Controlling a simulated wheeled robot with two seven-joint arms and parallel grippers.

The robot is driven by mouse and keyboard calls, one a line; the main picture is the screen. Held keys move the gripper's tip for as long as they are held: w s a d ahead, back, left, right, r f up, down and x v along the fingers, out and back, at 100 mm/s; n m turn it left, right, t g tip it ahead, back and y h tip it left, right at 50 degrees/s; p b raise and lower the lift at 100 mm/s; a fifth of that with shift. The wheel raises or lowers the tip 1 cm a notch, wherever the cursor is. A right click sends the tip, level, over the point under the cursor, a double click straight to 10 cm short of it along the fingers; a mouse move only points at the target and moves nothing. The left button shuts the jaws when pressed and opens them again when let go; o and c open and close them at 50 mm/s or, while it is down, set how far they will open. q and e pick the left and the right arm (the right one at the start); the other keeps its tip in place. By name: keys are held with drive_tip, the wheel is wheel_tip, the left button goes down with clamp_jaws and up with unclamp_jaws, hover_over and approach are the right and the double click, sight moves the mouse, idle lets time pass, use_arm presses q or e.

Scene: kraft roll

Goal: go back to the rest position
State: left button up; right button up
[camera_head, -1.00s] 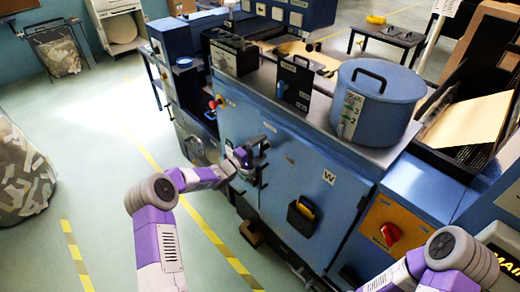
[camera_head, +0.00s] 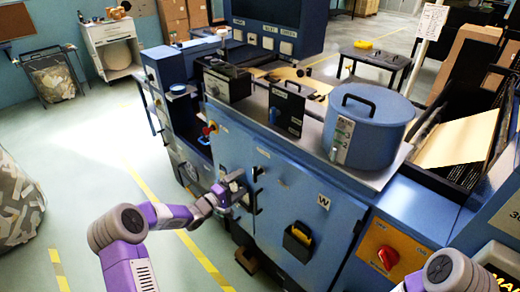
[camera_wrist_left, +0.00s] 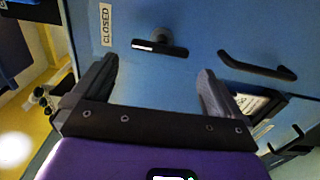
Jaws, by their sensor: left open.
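My left gripper (camera_head: 238,184) is open, in front of the blue cabinet door (camera_head: 284,195). In the left wrist view its two dark fingers (camera_wrist_left: 155,78) stand wide apart with nothing between the tips. A short dark latch handle (camera_wrist_left: 160,48) shows just beyond them on the blue door, beside a label reading CLOSED (camera_wrist_left: 106,24). I see no contact with the latch. A longer bar handle (camera_wrist_left: 257,66) is to its right. Part of my right arm shows at the bottom right of the head view; its gripper is out of frame.
A lidded blue drum (camera_head: 367,125) stands on the cabinet top. A black holder (camera_head: 298,241) with something yellow hangs on the front. A red knob (camera_head: 388,257) is on an orange panel at right. The floor (camera_head: 90,160) left of the cabinet is open, with yellow lines.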

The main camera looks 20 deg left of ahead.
use_arm(q)
drive_tip(key=s+d+f+m+g+y+b, duration=0.1)
drive_tip(key=s+d+f+m+g+y, duration=0.15)
drive_tip(key=s+d+f, duration=0.5)
drive_tip(key=s+d+f+m+g+y+b, duration=0.1)
drive_tip(key=s+d+f+g, duration=0.35)
drive_tip(key=f, duration=0.65)
drive_tip(key=s+d+f+m+g, duration=0.1)
drive_tip(key=s+f+m+g, duration=0.1)
drive_tip(key=s, duration=0.6)
drive_tip(key=s+d+f+m+g+y, duration=0.1)
drive_tip(key=s+d+f+m+g, duration=0.1)
drive_tip(key=s, duration=0.6)
drive_tip(key=s+d+f+m+g, duration=0.1)
drive_tip(key=s+f+g, duration=0.3)
drive_tip(key=s, duration=0.4)
drive_tip(key=shift+s+d+f+m+b, duration=0.3)
drive_tip(key=shift+m+b, duration=0.1)
drive_tip(key=shift+m, duration=0.15)
drive_tip(key=shift+w, duration=0.1)
